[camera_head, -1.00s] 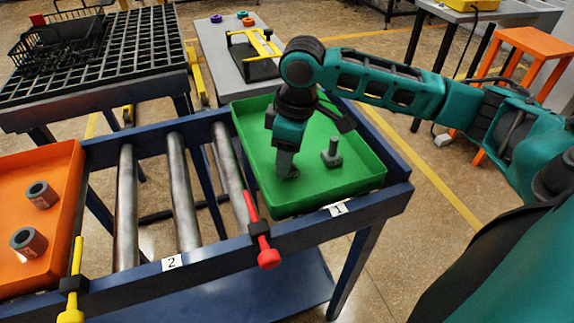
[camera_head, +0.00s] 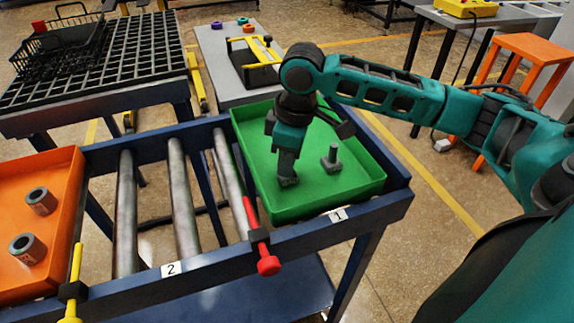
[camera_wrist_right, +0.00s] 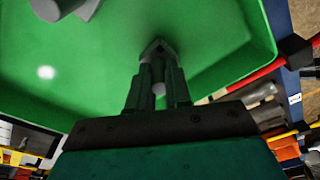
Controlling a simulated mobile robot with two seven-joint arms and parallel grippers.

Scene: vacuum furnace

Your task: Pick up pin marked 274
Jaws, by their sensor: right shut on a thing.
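My right gripper (camera_head: 288,172) points down into the green tray (camera_head: 362,186) and is shut on a grey pin (camera_head: 290,182), whose foot shows just below the fingertips. In the right wrist view the same pin (camera_wrist_right: 159,50) shows between the fingers, over the green tray floor. I cannot tell whether it touches the floor. A second grey pin (camera_head: 332,160) stands upright on its wide base in the tray, right of the gripper; part of it shows at the top left of the wrist view (camera_wrist_right: 60,8). No marking is readable on either pin. My left gripper is not in view.
The green tray sits on a blue roller stand (camera_head: 300,230), with a red-handled stop (camera_head: 262,245) at its left. An orange tray (camera_head: 60,170) with two grey sleeves lies at the far left. A grey table (camera_head: 225,60) and a black grid table (camera_head: 100,70) stand behind.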

